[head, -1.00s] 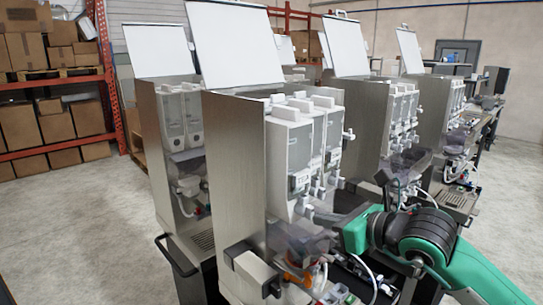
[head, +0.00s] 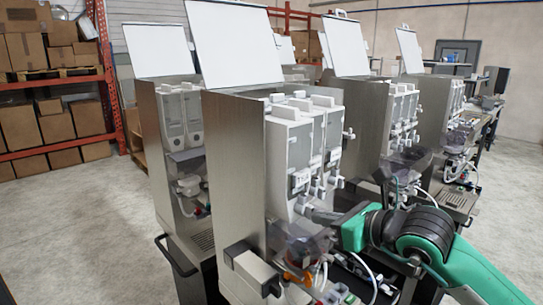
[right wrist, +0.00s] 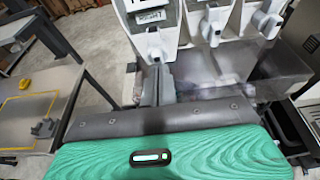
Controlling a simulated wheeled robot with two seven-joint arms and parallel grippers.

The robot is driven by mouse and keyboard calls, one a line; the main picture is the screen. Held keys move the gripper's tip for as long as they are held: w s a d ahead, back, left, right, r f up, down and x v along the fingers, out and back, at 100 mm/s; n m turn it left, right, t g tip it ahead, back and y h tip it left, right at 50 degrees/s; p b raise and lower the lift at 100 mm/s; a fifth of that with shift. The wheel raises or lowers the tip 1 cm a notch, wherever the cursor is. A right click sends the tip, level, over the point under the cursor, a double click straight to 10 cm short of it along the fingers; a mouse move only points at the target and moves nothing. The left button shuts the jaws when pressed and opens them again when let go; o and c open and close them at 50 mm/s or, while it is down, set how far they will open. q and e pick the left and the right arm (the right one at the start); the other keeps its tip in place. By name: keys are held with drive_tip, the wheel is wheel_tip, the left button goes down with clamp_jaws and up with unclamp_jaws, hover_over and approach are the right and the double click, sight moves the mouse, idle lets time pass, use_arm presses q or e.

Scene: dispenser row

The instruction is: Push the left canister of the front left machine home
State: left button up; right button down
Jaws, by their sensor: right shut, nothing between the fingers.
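The front machine (head: 235,160) holds a row of white canisters under its raised white lid. Its left canister (head: 287,148) is nearest the tall metal side panel, with a label and a spout low on its front. The right wrist view shows this canister's lower front (right wrist: 150,18) at the top middle, with the spout hanging below. My right gripper (head: 308,212) is shut and empty, its fingertips just below the left canister's spout. In the right wrist view the closed fingers (right wrist: 157,80) point at that spout; I cannot tell whether they touch it. My left gripper is out of view.
Other canisters (head: 326,135) stand close to the right. A clear mixing bowl (head: 308,240) and tubing lie below my right fingers. More machines (head: 395,130) stand behind to the right. Open floor (head: 75,225) lies at the left.

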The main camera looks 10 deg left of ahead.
drive_tip(key=w+a, duration=0.1)
drive_tip(key=w+a+b, duration=0.1)
drive_tip(key=shift+a, duration=0.3)
idle(0.4)
drive_tip(key=shift+b, duration=0.6)
